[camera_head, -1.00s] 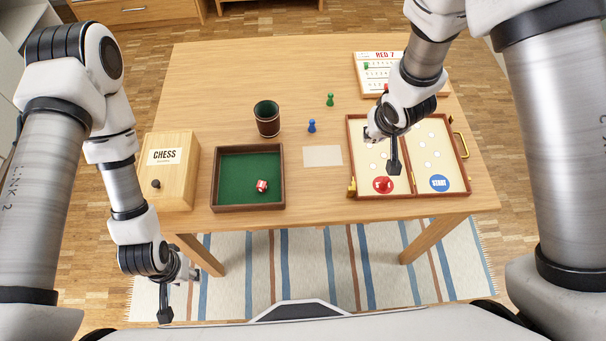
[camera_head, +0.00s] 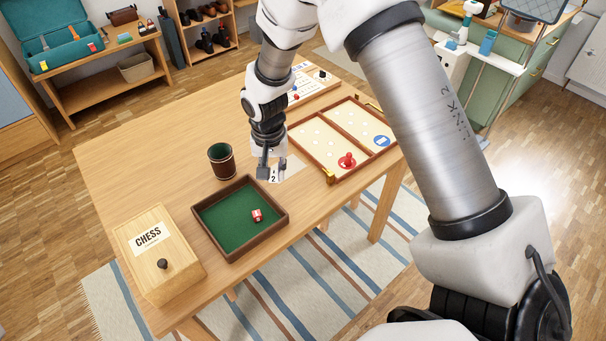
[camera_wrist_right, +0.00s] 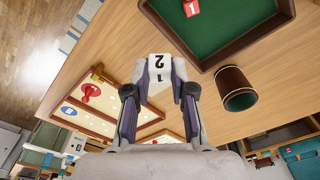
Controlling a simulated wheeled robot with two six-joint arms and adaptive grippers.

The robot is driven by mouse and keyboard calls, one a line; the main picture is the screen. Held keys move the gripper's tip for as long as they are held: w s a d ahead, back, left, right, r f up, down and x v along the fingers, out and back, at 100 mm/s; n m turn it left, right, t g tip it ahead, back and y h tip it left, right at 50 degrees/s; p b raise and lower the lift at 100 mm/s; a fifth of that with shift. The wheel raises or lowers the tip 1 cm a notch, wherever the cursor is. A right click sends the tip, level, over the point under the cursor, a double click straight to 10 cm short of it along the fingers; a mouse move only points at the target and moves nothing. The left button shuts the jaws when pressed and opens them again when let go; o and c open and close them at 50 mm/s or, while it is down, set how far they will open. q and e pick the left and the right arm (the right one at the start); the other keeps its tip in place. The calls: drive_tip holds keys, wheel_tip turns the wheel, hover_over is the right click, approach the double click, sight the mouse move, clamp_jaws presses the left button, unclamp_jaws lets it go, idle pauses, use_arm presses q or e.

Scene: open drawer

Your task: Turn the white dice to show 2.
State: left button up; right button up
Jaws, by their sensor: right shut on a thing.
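In the head view a face with a 2 looks toward the front. In the right wrist view the die (camera_wrist_right: 160,66) sits between the two fingers and shows a 2 and a 1 on two neighbouring faces. Its top face in the head view is hidden by the gripper. I cannot tell whether the die touches the table. My left gripper is not in view.
A green-lined tray (camera_head: 203,236) with a red die (camera_head: 257,215) in it lies left of my gripper. A dark cup (camera_head: 221,161) stands behind the tray. A chess box (camera_head: 158,255) is at the left. An open game board (camera_head: 336,178) lies right.

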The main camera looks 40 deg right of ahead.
sight(304, 197)
drive_tip(key=d+f+m+t+y+b, duration=0.2)
drive_tip(key=d+f+m+y+b, duration=0.1)
drive_tip(key=m+b, duration=0.3)
drive_tip(key=d+f+m+t+y+b, duration=0.2)
drive_tip(key=f+m+b, duration=0.4)
drive_tip(key=b, duration=0.3)
drive_tip(key=d+f+m+t+y+b, duration=0.3)
drive_tip(key=f+m+t+y+b, duration=0.1)
drive_tip(key=f+m+y+b, duration=0.1)
drive_tip(key=shift+d+m+y+b, duration=0.35)
drive_tip(key=shift+m+b, duration=0.55)
drive_tip(key=shift+b, duration=0.35)
drive_tip(key=shift+r, duration=0.1)
drive_tip(key=o, duration=0.9)
drive_tip(key=shift+r, duration=0.1)
wheel_tip(304, 197, up, 10)
